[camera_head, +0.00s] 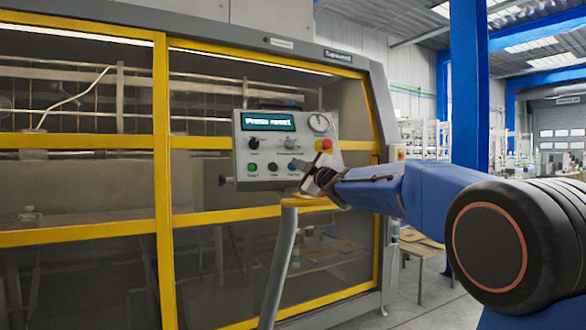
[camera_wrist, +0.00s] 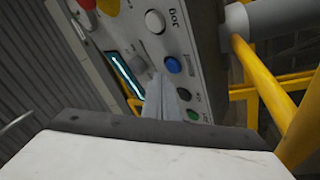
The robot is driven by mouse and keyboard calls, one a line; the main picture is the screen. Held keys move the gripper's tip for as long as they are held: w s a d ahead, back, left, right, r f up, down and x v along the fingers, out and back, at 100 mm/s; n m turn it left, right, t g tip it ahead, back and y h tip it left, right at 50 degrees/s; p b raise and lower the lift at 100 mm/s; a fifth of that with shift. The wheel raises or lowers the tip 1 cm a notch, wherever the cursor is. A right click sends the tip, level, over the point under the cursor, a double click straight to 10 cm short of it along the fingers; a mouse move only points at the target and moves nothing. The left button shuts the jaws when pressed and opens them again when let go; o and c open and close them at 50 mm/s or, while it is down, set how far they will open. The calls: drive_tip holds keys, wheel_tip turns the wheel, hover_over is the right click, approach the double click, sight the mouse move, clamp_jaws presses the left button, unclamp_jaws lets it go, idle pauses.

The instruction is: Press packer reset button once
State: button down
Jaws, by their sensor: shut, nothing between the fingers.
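The packer's grey control panel (camera_head: 240,150) has a lit display (camera_head: 267,121) that seems to read "Press reset". Its lower row holds a green button (camera_head: 252,167), a black button (camera_head: 272,167) and a blue button (camera_head: 292,166). The wrist view also shows the blue button (camera_wrist: 173,65), black button (camera_wrist: 184,94) and green button (camera_wrist: 193,115). My gripper (camera_head: 306,172) is shut and empty at the panel's lower right. In the wrist view its fingertips (camera_wrist: 160,83) appear close to the blue button; contact cannot be told. Which button is reset is not legible.
A red knob on a yellow base (camera_head: 323,145) and a round gauge (camera_head: 319,123) are on the panel's right side. The yellow-framed packer enclosure (camera_head: 162,200) lies behind the panel.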

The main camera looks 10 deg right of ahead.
drive_tip(key=shift+w+f, duration=0.1)
drive_tip(key=shift+w, duration=0.1)
drive_tip(key=shift+w+f, duration=0.1)
drive_tip(key=shift+w, duration=0.1)
drive_tip(key=shift+w+f, duration=0.2)
drive_tip(key=shift+w, duration=0.1)
idle(1.0)
drive_tip(key=shift+s+r, duration=0.1)
drive_tip(key=shift+s, duration=0.05)
idle(0.3)
drive_tip(key=shift+s+r, duration=0.3)
drive_tip(key=shift+s, duration=0.25)
drive_tip(key=s, duration=0.1)
drive_tip(key=s+r, duration=0.1)
drive_tip(key=s, duration=0.1)
drive_tip(key=s+r, duration=0.1)
drive_tip(key=shift+s+d+r, duration=0.15)
drive_tip(key=shift+d+r, duration=0.05)
drive_tip(key=shift+r, duration=0.05)
idle(0.3)
idle(0.7)
